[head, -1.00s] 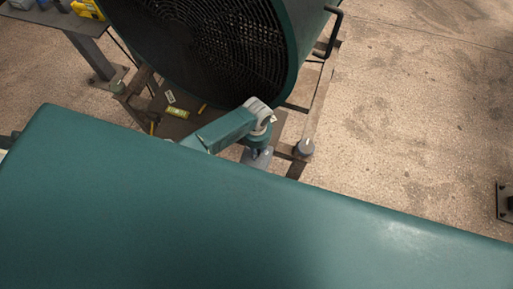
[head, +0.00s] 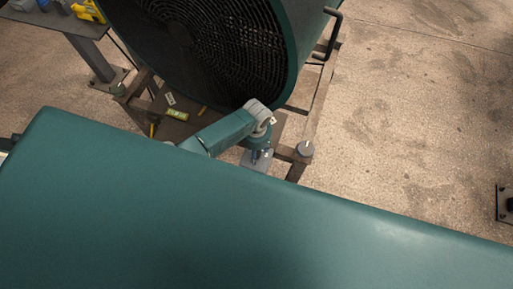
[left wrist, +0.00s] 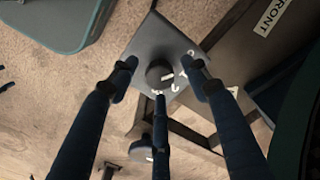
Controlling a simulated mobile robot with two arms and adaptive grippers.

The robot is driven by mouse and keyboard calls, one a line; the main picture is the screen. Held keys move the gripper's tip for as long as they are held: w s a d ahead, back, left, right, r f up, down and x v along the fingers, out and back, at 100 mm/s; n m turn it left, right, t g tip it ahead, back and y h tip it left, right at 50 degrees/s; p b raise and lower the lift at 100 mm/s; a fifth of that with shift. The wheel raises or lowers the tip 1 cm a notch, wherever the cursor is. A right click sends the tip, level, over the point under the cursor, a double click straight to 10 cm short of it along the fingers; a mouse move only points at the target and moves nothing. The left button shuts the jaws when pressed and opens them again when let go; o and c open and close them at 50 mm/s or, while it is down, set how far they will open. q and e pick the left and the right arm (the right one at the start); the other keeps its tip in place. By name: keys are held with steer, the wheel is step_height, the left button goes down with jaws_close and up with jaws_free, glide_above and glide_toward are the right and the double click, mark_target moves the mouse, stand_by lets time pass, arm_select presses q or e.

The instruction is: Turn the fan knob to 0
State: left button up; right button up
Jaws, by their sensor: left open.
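The fan knob (left wrist: 159,74) is a dark round dial with a white mark, on a grey panel (left wrist: 157,42) with white markings around it. In the left wrist view my left gripper (left wrist: 162,82) is open, with its dark fingers spread on either side of the knob and one below it. I cannot tell whether any finger touches the knob. In the head view the left gripper (head: 259,150) is above the small grey panel (head: 253,165), at the front of the big fan (head: 297,60). The knob is hidden there. My right gripper is out of view.
The fan stands on a brown metal frame (head: 322,100) with a black handle (head: 334,32). A table (head: 62,21) with yellow items is at the upper left. Open floor lies to the right.

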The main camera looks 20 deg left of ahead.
arm_select(q)
step_height(320, 180, up, 12)
stand_by(0.5)
stand_by(0.4)
